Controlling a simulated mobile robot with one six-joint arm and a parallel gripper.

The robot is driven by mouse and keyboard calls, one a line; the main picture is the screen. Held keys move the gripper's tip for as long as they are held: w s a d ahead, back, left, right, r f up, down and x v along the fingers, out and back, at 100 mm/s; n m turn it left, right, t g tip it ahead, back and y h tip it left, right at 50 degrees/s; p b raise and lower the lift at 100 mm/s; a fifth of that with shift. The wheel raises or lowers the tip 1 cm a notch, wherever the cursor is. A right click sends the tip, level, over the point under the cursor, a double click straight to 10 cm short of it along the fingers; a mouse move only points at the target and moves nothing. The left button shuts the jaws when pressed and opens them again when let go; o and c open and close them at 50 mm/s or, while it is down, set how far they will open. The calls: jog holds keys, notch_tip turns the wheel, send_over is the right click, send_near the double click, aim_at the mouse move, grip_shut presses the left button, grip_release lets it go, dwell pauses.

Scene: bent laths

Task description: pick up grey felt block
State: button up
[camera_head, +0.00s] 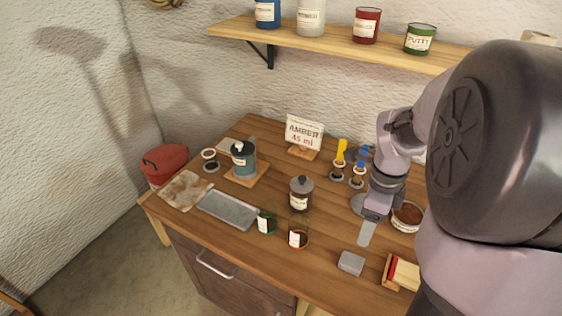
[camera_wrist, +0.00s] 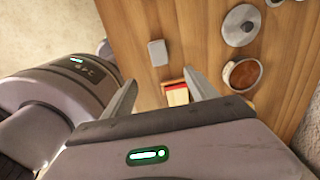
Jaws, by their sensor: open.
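The grey felt block (camera_head: 351,263) lies flat near the front edge of the wooden bench, toward the right. It also shows in the wrist view (camera_wrist: 158,53), above and between my fingers' reach. My gripper (camera_head: 366,236) is above the bench, behind and slightly right of the block in the head view. In the wrist view its two fingers (camera_wrist: 163,88) are spread wide with nothing held between them. The block is apart from the fingers and fully visible.
A wooden holder with a red strip (camera_head: 401,273) stands right of the block. A bowl of brown stuff (camera_head: 407,216), a lidded dark jar (camera_head: 300,194) and small labelled pots (camera_head: 298,238) are nearby. A grey tray (camera_head: 228,209) lies left. Bench wood left of the block is clear.

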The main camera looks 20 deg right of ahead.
jog(key=b, duration=0.6)
send_over(354, 261)
jog(key=s, duration=0.1)
notch_tip(354, 261, down, 12)
jog(key=shift+r, duration=0.1)
jog(key=f+b, duration=0.1)
jog(key=f, duration=0.1)
jog(key=f+b, duration=0.1)
jog(key=f, duration=0.1)
jog(key=w+f, duration=0.1)
jog(key=f, duration=0.1)
jog(key=shift+b, duration=0.4)
jog(key=shift+r, duration=0.2)
jog(key=c, duration=1.4)
